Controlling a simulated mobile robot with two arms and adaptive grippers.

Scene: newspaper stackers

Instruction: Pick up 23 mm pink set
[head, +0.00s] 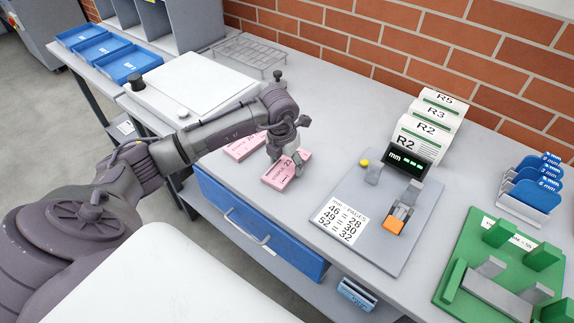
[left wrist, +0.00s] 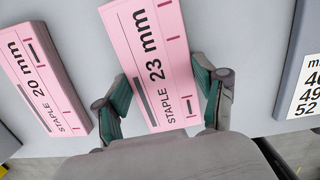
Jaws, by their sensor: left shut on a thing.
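The pink 23 mm set (left wrist: 155,60) is a flat block printed "STAPLE 23 mm" in the left wrist view. It also shows on the table in the head view (head: 280,178). My left gripper (left wrist: 165,95) is shut on it, with one green-padded finger against each long side. In the head view my left gripper (head: 288,160) reaches down over the set from above. A second pink block, the 20 mm set (left wrist: 42,80), lies to its left; in the head view it is partly behind my arm (head: 240,149). My right gripper does not show.
To the right stands a grey gauge plate with a small display (head: 408,157) and a printed card (head: 343,222). Behind it are R-labelled cards (head: 437,117). Blue cards (head: 535,180) and a green fixture (head: 470,240) lie further right. A blue drawer (head: 250,225) is below the table.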

